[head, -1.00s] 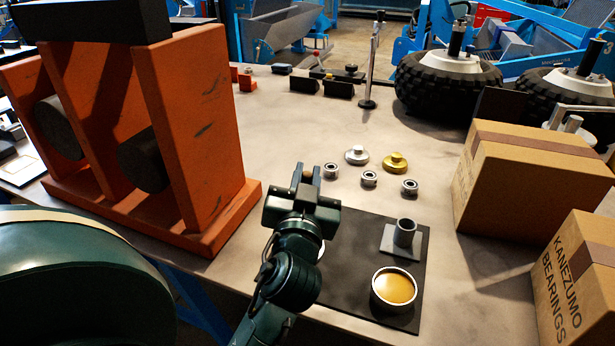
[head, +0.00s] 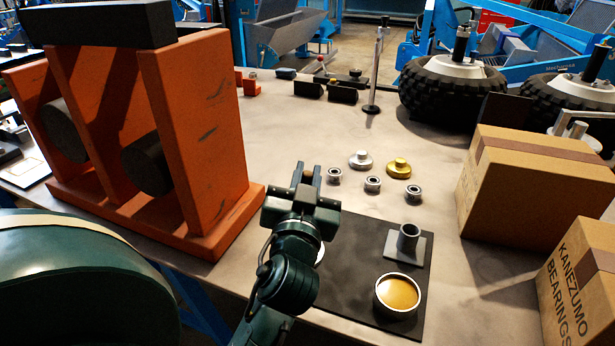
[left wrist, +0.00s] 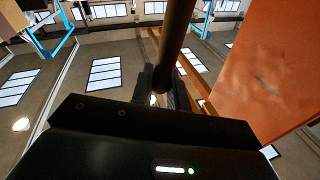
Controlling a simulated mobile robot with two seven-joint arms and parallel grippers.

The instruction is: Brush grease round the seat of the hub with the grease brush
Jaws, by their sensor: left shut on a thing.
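My left gripper (head: 303,178) is over the back left part of the dark mat. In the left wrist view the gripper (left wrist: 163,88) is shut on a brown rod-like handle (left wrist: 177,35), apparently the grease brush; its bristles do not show. A round tin of amber grease (head: 398,293) stands open at the mat's front right. A grey upright tube on a square plate (head: 409,240) stands behind it. A pale round edge (head: 320,252) shows beside my left arm, mostly hidden; I cannot tell whether it is the hub. My right gripper is not in view.
The dark mat (head: 352,290) lies at the table's front edge. Small bearings (head: 372,184), a silver flanged part (head: 360,160) and a brass one (head: 399,168) lie behind it. An orange press frame (head: 195,140) stands left, cardboard boxes (head: 530,190) right.

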